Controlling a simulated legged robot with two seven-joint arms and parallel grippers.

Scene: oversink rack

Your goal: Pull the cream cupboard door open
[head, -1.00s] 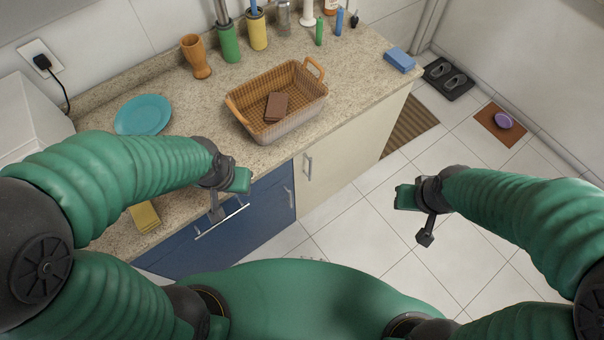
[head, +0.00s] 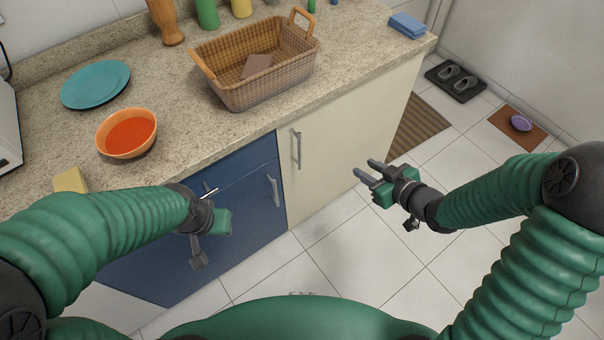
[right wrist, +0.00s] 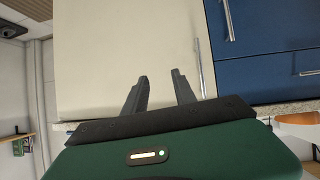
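The cream cupboard door (head: 348,140) is shut, below the counter at the right end. Its upright metal handle (head: 296,149) is near its left edge. My right gripper (head: 366,171) is open and empty, in front of the door and to the right of the handle, apart from both. In the right wrist view its two fingers (right wrist: 160,92) are spread in front of the cream door (right wrist: 125,45), with the handle (right wrist: 203,68) just right of them.
A blue drawer and door (head: 245,205) adjoin on the left, with a metal handle (head: 273,190). On the counter stand a wicker basket (head: 262,90), an orange bowl (head: 128,133) and a teal plate (head: 95,84). The tiled floor (head: 340,245) is clear before the cream door.

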